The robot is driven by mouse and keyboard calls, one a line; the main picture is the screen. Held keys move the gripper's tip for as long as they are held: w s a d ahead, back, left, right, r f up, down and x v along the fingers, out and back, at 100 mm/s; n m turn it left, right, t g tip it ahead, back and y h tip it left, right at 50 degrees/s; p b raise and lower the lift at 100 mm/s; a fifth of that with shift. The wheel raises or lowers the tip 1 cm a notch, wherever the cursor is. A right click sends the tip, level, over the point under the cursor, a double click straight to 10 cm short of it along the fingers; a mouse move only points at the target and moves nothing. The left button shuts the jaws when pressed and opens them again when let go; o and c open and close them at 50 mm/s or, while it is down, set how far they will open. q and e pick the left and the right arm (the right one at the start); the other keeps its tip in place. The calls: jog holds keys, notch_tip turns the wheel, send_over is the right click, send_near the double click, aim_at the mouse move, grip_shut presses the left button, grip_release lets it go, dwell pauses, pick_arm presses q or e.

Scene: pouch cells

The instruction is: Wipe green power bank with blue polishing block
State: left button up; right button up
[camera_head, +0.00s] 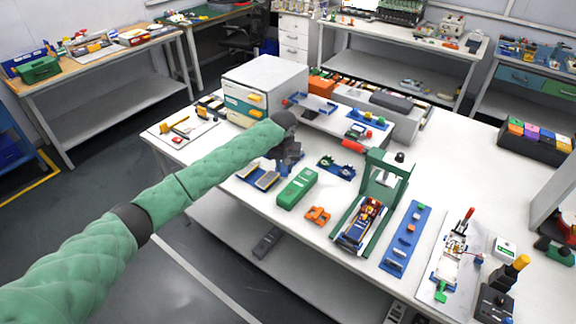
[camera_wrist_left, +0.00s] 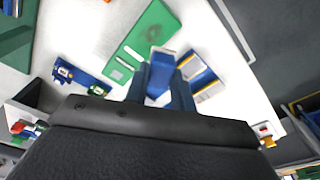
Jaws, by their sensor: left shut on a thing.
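The green power bank (camera_head: 298,187) lies flat on the white table, in front of my left gripper. In the left wrist view the green power bank (camera_wrist_left: 143,42) shows a faint greyish mark on its top and small white patches near one end. My left gripper (camera_head: 289,157) is above the table, just behind the power bank. In the left wrist view my left gripper (camera_wrist_left: 159,88) is shut on the blue polishing block (camera_wrist_left: 160,62), whose pale end overlaps the power bank's edge in the picture. I cannot tell if they touch. My right gripper is not in view.
A blue tray with flat cells (camera_head: 264,178) lies left of the power bank, and a blue holder (camera_head: 337,167) lies to its right. Orange clips (camera_head: 317,215) and a green press frame (camera_head: 384,178) stand further right. A grey drawer cabinet (camera_head: 264,84) is behind.

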pick_arm(q)
jog(key=m, duration=0.2)
jog(key=shift+w+f+m, duration=0.15)
jog(key=shift+w+m, duration=0.1)
jog(key=shift+m, duration=0.05)
jog(key=shift+d+m, duration=0.15)
jog(key=shift+m, duration=0.55)
jog(key=shift+w+d+f+m+h, duration=0.1)
jog(key=shift+m+h, duration=0.05)
jog(key=shift+m, duration=0.55)
jog(key=shift+w+f+m+h, duration=0.1)
jog(key=shift+m+h, duration=0.05)
jog(key=shift+m, duration=0.55)
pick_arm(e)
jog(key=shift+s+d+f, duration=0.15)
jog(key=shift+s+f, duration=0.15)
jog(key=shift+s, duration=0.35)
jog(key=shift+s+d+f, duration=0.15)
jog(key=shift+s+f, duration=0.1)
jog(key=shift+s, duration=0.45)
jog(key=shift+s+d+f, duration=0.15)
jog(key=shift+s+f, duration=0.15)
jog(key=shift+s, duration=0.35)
